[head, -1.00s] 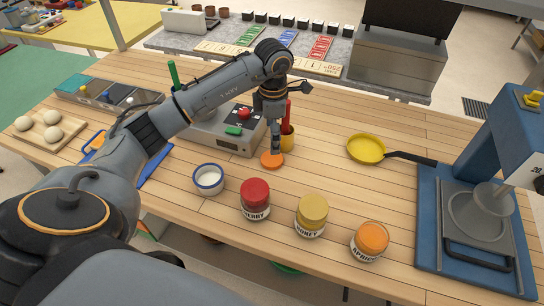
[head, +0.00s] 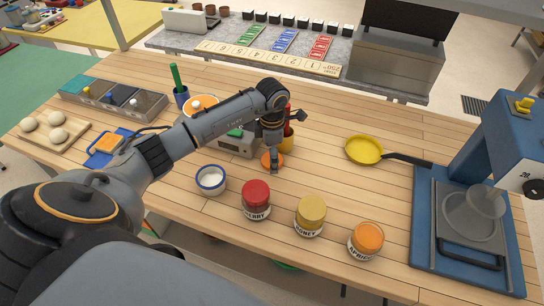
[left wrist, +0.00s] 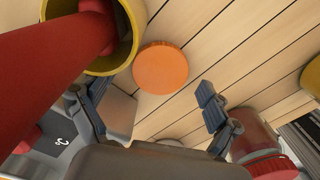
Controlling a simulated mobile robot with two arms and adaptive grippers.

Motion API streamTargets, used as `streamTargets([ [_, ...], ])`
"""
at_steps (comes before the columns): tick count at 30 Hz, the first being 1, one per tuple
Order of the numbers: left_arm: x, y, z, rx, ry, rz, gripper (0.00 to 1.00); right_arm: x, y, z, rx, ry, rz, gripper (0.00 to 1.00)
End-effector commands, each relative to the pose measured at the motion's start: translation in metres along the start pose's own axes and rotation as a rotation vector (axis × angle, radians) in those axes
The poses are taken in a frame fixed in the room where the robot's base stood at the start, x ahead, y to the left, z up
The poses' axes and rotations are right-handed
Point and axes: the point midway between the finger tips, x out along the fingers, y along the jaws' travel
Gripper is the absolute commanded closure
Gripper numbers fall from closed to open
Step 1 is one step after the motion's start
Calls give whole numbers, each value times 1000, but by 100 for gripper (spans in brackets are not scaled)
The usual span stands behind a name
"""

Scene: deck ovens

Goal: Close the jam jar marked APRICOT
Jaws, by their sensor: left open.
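The jar marked APRICOT (head: 364,246) stands upright at the front right of the wooden table; its top looks orange, and I cannot tell from here whether it is open. A flat orange disc like a lid (head: 266,161) lies on the table beside the yellow cup; it also shows in the left wrist view (left wrist: 160,67). My left gripper (head: 275,168) points down right by the disc and partly hides it in the head view. In the wrist view its fingers (left wrist: 155,104) are apart, with nothing between them. My right gripper is not in view.
The CHERRY jar (head: 256,200) and HONEY jar (head: 310,215) stand between the disc and the APRICOT jar. A yellow cup (left wrist: 128,50) with a red item is close to my left fingers. A white bowl (head: 210,181) is nearby. A yellow pan (head: 364,149) and blue press (head: 425,220) are to the right.

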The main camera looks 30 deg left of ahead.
Motion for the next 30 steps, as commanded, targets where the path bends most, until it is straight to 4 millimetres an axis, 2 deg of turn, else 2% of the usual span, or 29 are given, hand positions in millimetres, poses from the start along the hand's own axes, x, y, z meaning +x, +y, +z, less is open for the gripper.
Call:
streamTargets([
  [11,3,0,0,0,-1,0,11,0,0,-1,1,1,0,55],
  [17,3,0,0,0,0,1,49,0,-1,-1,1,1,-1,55],
  [30,2,0,0,0,0,1,50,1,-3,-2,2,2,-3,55],
])
